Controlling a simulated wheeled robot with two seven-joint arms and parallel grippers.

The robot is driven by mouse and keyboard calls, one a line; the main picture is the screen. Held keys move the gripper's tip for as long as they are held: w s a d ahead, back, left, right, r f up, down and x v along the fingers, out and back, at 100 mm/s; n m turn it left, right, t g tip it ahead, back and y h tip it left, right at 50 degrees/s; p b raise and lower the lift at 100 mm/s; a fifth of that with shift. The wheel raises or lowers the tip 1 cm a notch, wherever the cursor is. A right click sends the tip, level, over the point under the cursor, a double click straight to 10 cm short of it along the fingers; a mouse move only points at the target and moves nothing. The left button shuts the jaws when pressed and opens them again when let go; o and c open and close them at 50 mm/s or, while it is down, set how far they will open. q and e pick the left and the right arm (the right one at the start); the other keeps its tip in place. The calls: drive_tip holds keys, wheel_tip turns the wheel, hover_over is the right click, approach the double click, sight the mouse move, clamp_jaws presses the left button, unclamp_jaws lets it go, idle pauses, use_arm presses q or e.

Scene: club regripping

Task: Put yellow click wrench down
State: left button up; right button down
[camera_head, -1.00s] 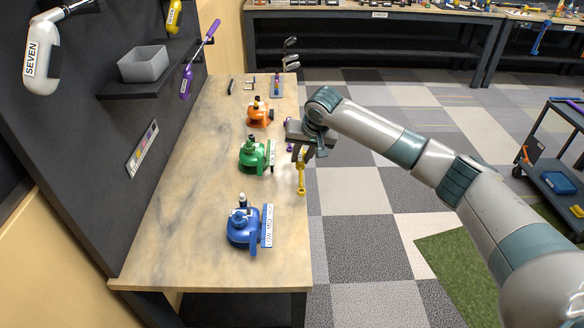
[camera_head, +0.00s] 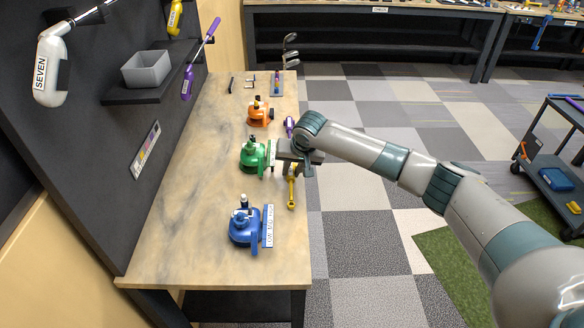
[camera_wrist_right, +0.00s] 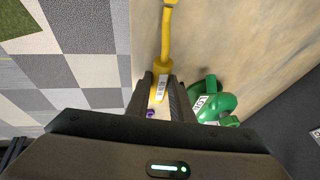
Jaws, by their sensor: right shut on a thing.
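The yellow click wrench (camera_head: 291,193) hangs below my right gripper (camera_head: 293,166) in the head view, near the right edge of the wooden workbench (camera_head: 190,255). My right gripper is shut on it. In the right wrist view the yellow wrench (camera_wrist_right: 167,40) points away from the jaws (camera_wrist_right: 163,100), with a white label by the fingers. I cannot tell whether the wrench touches the bench top. My left gripper is not in view.
A green vise (camera_head: 252,156) stands just left of the gripper. A blue vise (camera_head: 245,228) is nearer and an orange vise (camera_head: 259,114) farther. A purple tool (camera_head: 289,124) lies behind the gripper. Bare bench lies at the front.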

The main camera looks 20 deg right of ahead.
drive_tip(key=shift+f, duration=0.35)
drive_tip(key=shift+f, duration=0.15)
drive_tip(key=c, duration=1.6)
unclamp_jaws()
drive_tip(key=shift+o, duration=0.2)
